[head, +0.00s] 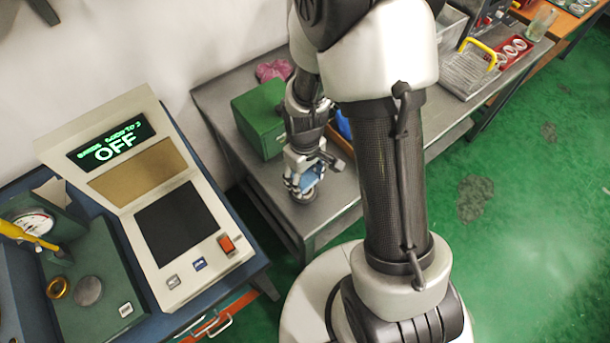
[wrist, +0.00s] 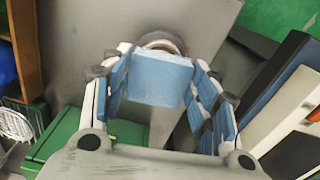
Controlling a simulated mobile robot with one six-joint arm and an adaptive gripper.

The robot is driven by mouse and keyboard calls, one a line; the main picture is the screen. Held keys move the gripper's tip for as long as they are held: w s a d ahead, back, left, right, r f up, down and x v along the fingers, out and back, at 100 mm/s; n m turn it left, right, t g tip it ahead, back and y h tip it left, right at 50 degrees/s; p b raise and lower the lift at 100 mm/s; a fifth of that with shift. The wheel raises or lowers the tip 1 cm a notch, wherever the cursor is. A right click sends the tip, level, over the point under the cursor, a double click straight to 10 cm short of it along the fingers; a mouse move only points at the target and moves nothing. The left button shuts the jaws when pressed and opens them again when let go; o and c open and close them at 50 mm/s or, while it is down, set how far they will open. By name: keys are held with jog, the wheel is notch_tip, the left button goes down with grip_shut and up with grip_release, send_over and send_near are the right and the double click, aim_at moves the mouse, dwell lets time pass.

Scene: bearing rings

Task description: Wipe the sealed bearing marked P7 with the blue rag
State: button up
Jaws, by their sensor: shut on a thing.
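My gripper (head: 304,180) is low over the grey metal bench (head: 232,92), near its front edge. It is shut on the blue rag (wrist: 160,78), which shows as a folded light-blue block between the blue-padded fingers in the wrist view. A round metal bearing (wrist: 162,41) shows just beyond the rag, partly hidden by it. The same bearing (head: 304,197) shows under the fingertips in the head view. I cannot read any mark on it, and I cannot tell whether the rag touches it.
A green box (head: 258,118) stands beside my gripper on the bench, with a pink cloth (head: 273,70) behind it. A console (head: 150,190) reading OFF stands at the left. A tray with a yellow handle (head: 478,54) is at the upper right. Bare bench lies around the bearing.

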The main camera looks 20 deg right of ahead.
jog(key=shift+f+b, duration=1.2)
jog(key=shift+f, duration=0.35)
dwell(0.9)
jog(key=shift+s+a+r, duration=0.15)
jog(key=shift+s+a, duration=0.25)
jog(key=shift+a, duration=0.3)
jog(key=shift+w+d, duration=0.25)
jog(key=shift+d, duration=0.5)
jog(key=shift+w+d, duration=0.2)
jog(key=shift+d, duration=0.5)
jog(key=shift+s+a, duration=0.15)
jog(key=shift+a, duration=1.35)
jog(key=shift+w+d+f, duration=0.1)
jog(key=shift+w+d, duration=0.15)
jog(key=shift+d, duration=0.45)
jog(key=shift+w+d+f, duration=0.1)
jog(key=shift+w+d, duration=0.1)
jog(key=shift+d, duration=0.5)
jog(key=shift+s+a, duration=0.15)
